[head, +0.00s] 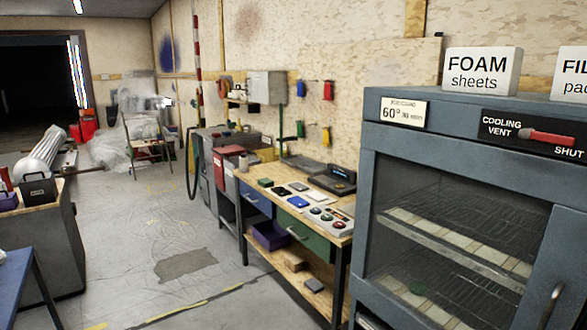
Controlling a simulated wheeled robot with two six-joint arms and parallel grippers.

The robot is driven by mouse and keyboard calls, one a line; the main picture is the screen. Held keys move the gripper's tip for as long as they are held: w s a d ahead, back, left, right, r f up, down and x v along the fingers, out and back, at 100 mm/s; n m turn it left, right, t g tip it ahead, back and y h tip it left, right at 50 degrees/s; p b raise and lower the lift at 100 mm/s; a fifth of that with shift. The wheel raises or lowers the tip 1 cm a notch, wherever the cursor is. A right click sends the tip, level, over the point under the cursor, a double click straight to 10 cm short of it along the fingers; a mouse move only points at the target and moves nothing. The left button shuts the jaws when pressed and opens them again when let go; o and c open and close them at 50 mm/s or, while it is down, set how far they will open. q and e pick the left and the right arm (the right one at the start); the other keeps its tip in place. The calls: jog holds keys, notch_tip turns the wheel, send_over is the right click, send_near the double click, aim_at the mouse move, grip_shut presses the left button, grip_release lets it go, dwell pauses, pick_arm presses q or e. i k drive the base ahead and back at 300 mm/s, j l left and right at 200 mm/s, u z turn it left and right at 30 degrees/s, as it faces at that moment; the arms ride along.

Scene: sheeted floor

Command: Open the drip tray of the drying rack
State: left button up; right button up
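The drying rack (368,180) appears to be the blue-grey cabinet at the right, cut off by the right and bottom edges. Its glass door is shut, and wire shelves with pale strips show behind the glass. A metal door handle (551,305) is at the lower right. A red vent lever (552,137) on the top panel lies towards the word SHUT. I cannot make out the drip tray; the rack's lower part is mostly below the picture. Neither of my grippers is in view.
A workbench (262,173) with a blue drawer (257,201) and a green drawer (303,239) stands left of the rack. A FOAM sheets box (481,72) sits on the rack. A grey cabinet (50,240) stands at the left. The floor between is mostly clear.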

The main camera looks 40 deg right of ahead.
aim_at(313, 168)
jog(key=i+l+z, duration=0.15)
jog(key=i+z, duration=0.15)
jog(key=i, duration=0.25)
jog(key=i+l, duration=0.15)
jog(key=i, duration=0.45)
jog(key=i+l, duration=0.1)
jog(key=i, duration=0.45)
jog(key=i+l, duration=0.15)
jog(key=i, duration=0.45)
jog(key=i+z, duration=0.1)
jog(key=i, duration=0.45)
jog(key=i+j+z, duration=0.15)
jog(key=i, duration=0.35)
jog(key=i+z, duration=0.1)
jog(key=i, duration=0.45)
